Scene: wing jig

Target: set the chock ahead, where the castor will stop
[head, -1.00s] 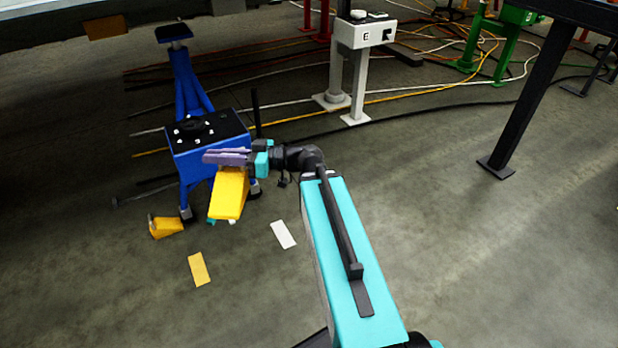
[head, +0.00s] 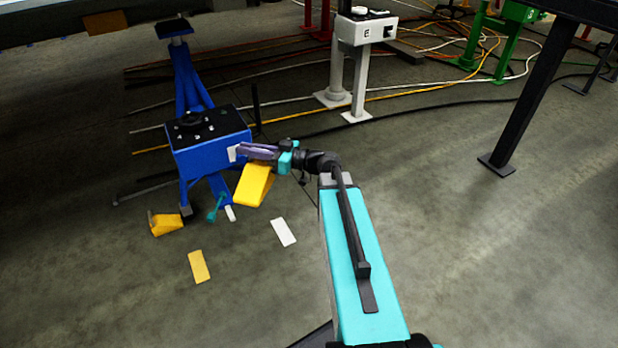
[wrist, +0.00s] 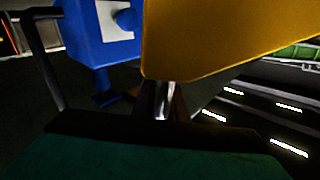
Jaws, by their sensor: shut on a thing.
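My gripper (head: 262,152) is shut on a yellow wedge-shaped chock (head: 254,186) and holds it above the floor, in front of the blue stand's right side. The chock also fills the upper right of the wrist view (wrist: 225,38), where it hides much of what lies beyond. A second yellow chock (head: 165,224) rests on the floor beside the front left foot of the blue stand (head: 212,157). A teal piece (head: 215,208) shows low at the stand's base. I cannot make out a castor clearly.
A yellow mark (head: 199,266) and a white mark (head: 283,232) lie flat on the floor in front. A grey pedestal (head: 366,33) stands behind, with cables running across the floor. A dark table leg (head: 530,100) stands at right. The floor at the right is clear.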

